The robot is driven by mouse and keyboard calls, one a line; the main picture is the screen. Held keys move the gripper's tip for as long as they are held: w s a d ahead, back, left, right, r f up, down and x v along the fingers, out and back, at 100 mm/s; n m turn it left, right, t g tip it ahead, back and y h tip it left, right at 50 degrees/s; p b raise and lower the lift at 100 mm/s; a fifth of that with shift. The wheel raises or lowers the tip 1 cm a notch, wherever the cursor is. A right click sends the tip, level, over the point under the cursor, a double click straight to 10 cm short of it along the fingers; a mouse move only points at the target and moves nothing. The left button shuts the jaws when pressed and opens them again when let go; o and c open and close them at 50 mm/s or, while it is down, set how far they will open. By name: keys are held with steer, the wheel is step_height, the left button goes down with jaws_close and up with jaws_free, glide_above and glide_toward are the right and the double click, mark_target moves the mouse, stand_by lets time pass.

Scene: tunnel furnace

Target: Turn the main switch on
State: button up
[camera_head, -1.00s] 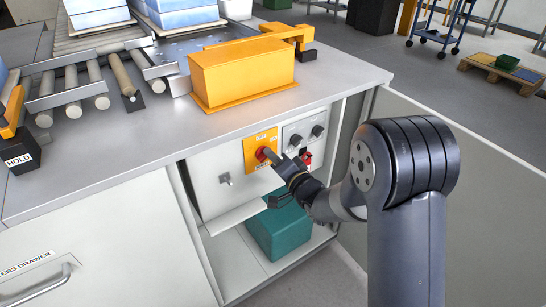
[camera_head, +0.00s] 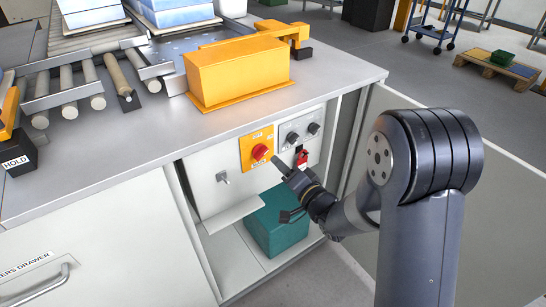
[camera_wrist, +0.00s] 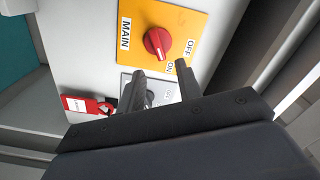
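The main switch is a red rotary knob (camera_head: 260,152) on a yellow plate (camera_head: 246,160), set in the panel inside the open cabinet. In the wrist view, the red knob (camera_wrist: 153,45) has a white line, and its yellow plate (camera_wrist: 145,14) reads MAIN, OFF and ON. The line appears to slant toward the ON lettering, though this is hard to judge. My gripper (camera_head: 283,168) is just below and right of the knob, apart from it. In the wrist view, my gripper (camera_wrist: 163,78) has its two fingers apart with nothing between them.
A grey plate with black knobs (camera_head: 292,137) sits right of the switch, with a red tag (camera_head: 302,158) below. A small metal toggle (camera_head: 222,177) is left. A teal box (camera_head: 275,230) stands below. The cabinet door (camera_head: 400,125) is open at right.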

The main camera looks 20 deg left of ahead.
mark_target(266, 152)
steer(key=shift+v, duration=2.4)
steer(key=b+x, duration=0.1)
steer(key=x, duration=1)
steer(key=shift+s, duration=0.1)
steer(key=shift+d, duration=0.1)
